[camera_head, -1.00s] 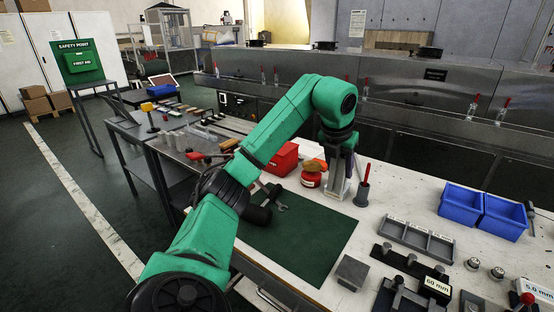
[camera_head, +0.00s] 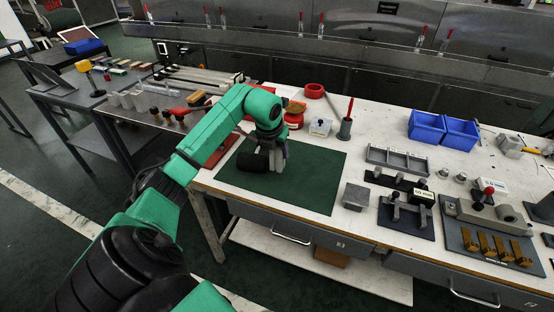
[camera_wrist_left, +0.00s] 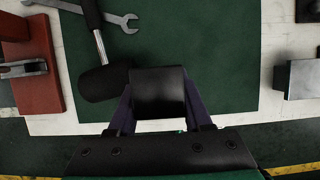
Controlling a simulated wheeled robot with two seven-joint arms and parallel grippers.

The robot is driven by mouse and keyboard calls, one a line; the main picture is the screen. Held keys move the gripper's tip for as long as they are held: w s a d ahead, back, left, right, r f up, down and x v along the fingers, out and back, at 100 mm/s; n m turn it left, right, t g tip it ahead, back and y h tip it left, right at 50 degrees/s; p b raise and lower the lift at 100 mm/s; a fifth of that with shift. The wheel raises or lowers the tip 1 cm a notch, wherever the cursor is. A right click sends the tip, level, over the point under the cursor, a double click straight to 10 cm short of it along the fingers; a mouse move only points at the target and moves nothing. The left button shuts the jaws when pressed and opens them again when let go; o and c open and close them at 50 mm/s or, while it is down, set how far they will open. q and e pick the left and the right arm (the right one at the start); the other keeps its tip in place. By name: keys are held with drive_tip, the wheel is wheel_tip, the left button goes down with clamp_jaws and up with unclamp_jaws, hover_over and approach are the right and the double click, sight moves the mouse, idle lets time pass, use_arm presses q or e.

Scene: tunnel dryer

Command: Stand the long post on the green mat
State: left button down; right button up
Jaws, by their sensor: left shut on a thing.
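In the left wrist view the gripper (camera_wrist_left: 160,108) is shut on a dark, square-ended block, the long post (camera_wrist_left: 160,90), seen nearly end-on between the fingers. The green mat (camera_wrist_left: 225,65) is below it. In the head view the fingers and wrist largely hide the post, and I cannot tell whether its foot touches the mat. My right gripper is not in view.
A black-headed mallet (camera_wrist_left: 100,83) lies on the mat just left of the post, with a wrench (camera_wrist_left: 95,18) beyond. A red object (camera_wrist_left: 35,65) is at the left. A grey block (camera_head: 356,197) stands right of the mat. The mat's right part is clear.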

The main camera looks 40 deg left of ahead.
sight(278, 159)
use_arm(q)
wheel_tip(278, 159, down, 4)
drive_tip(key=shift+d, duration=0.1)
drive_tip(key=shift+f, duration=0.1)
drive_tip(key=c, duration=0.6)
unclamp_jaws()
drive_tip(key=shift+r, duration=0.5)
drive_tip(key=v, duration=1.1)
drive_tip(key=shift+b, duration=0.4)
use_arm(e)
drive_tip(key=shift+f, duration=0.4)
